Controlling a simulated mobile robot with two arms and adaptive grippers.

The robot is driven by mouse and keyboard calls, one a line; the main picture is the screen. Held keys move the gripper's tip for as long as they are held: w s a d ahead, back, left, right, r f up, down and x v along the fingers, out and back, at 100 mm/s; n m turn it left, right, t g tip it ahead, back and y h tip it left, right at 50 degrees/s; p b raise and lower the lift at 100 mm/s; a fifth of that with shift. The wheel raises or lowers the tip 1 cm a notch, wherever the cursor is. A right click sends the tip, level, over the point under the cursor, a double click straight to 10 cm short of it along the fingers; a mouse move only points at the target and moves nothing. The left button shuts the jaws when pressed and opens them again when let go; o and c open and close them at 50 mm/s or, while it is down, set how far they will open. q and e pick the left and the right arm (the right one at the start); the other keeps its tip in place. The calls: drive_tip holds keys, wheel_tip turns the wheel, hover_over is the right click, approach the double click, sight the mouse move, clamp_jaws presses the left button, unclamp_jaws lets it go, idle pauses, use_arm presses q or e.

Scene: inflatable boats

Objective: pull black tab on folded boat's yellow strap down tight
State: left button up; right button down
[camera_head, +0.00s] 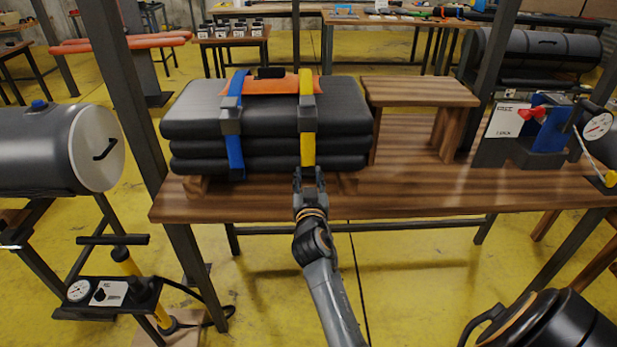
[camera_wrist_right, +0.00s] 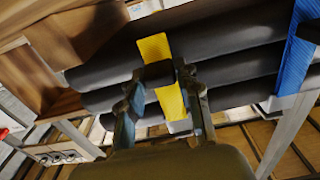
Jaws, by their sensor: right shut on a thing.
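The folded boat (camera_head: 352,118), dark grey in stacked layers, lies on the wooden bench (camera_head: 430,190). It also shows in the right wrist view (camera_wrist_right: 235,68). A yellow strap (camera_head: 308,149) runs over its right half through a dark buckle (camera_head: 307,116) and down the front; the strap also shows in the wrist view (camera_wrist_right: 154,46). My right gripper (camera_head: 308,174) is at the strap's lower front, near the bench edge. In the wrist view its fingers are shut on the black tab (camera_wrist_right: 158,71), with yellow webbing continuing below. The head view mostly hides the tab. My left gripper is out of view.
A blue strap (camera_head: 235,152) with its own buckle is on the boat's left half. A wooden stand (camera_head: 420,91) is right of the boat, a gauge (camera_head: 597,127) farther right. A dark post (camera_head: 124,90) rises at the left. The bench front is mostly clear.

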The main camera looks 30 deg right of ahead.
drive_tip(key=c, duration=0.9)
unclamp_jaws()
drive_tip(key=shift+f, duration=0.3)
drive_tip(key=shift+r, duration=0.35)
wheel_tip(320, 180, up, 9)
drive_tip(key=shift+r, duration=0.2)
